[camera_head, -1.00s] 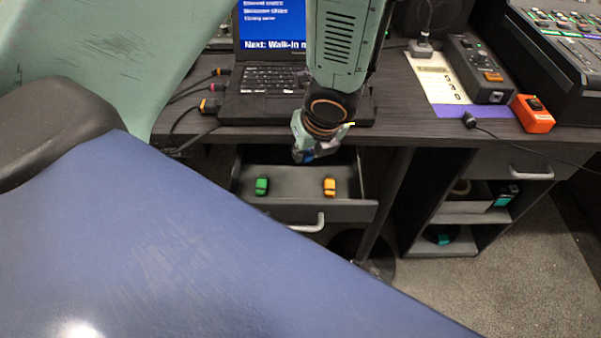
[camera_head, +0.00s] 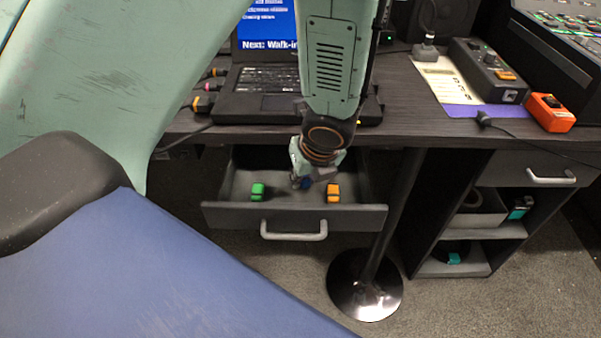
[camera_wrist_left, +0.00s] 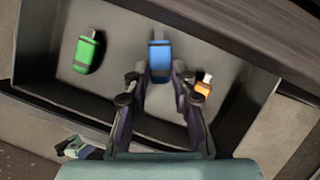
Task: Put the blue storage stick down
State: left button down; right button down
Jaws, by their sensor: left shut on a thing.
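My left gripper (camera_head: 303,178) reaches down into an open drawer (camera_head: 225,215) below the desk. It is shut on the blue storage stick (camera_wrist_left: 160,62), which shows between the fingertips in the left wrist view; in the head view it is mostly hidden by the gripper. I cannot tell whether the blue stick touches the drawer floor. A green stick (camera_head: 257,191) lies in the drawer to its left, and an orange stick (camera_head: 333,192) to its right, both apart from it. The left gripper also shows in the wrist view (camera_wrist_left: 157,85). My right gripper is not in view.
The drawer's grey handle (camera_head: 294,231) faces the front. A laptop (camera_head: 262,90) stands on the desk above. A round black stand base (camera_head: 364,290) is on the floor to the right, beside an open shelf unit (camera_head: 455,232).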

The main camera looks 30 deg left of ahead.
pick_arm(q)
jog(key=w+a+b, duration=0.1)
jog(key=a+f+b, duration=0.1)
jog(key=shift+w+a, duration=0.3)
jog(key=shift+w, duration=0.1)
jog(key=shift+f, duration=0.15)
jog(key=shift+d, duration=0.15)
jog(key=shift+f+b, duration=0.35)
jog(key=shift+b, duration=0.05)
jog(key=c, duration=1.1)
grip_release()
jog(key=shift+r, duration=0.1)
